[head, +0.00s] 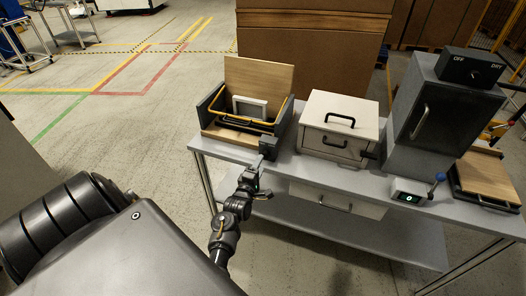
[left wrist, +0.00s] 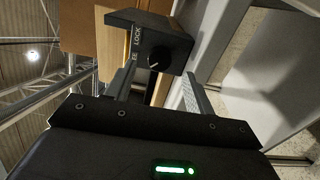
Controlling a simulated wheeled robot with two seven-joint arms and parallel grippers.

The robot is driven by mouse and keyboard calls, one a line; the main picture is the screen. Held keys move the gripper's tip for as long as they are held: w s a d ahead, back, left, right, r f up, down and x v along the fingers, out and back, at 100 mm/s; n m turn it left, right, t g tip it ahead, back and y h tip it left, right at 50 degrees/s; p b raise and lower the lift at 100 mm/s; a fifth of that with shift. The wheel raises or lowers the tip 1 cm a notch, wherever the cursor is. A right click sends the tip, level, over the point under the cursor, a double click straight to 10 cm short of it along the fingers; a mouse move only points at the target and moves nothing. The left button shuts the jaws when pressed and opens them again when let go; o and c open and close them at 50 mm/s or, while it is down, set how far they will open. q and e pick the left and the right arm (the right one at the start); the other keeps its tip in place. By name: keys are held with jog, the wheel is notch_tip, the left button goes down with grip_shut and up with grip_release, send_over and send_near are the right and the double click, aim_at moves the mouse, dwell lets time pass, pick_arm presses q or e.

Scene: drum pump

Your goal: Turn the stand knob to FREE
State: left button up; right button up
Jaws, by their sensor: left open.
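The stand knob (left wrist: 160,57) is a small round black knob with a white mark, on a dark box (left wrist: 140,28) in the left wrist view. The label LOCK is readable beside it. A second label is mostly hidden, with only its last letters showing. The white mark slants towards the label side; which label it meets I cannot tell. In the head view the dark box (head: 270,147) sits at the front of the wooden stand (head: 258,80). My left gripper (head: 262,178) is open just in front of the box. Its fingers (left wrist: 158,84) are apart below the knob, not closed on it.
The grey bench (head: 330,172) also carries a beige drawer box (head: 338,122), a dark cabinet with an OFF/DRY dial (head: 473,68), a white device with a blue-tipped lever (head: 410,190) and a wooden board (head: 487,178). Cardboard (head: 310,50) stands behind.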

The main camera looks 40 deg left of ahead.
pick_arm(q)
jog(key=p+v, duration=0.1)
jog(key=v, duration=0.4)
jog(key=shift+s+d+p, duration=0.15)
jog(key=shift+s+p, duration=0.15)
jog(key=shift+p, duration=0.1)
pick_arm(e)
jog(key=r, duration=0.2)
jog(key=shift+d+r, duration=0.2)
jog(key=shift+r, duration=0.2)
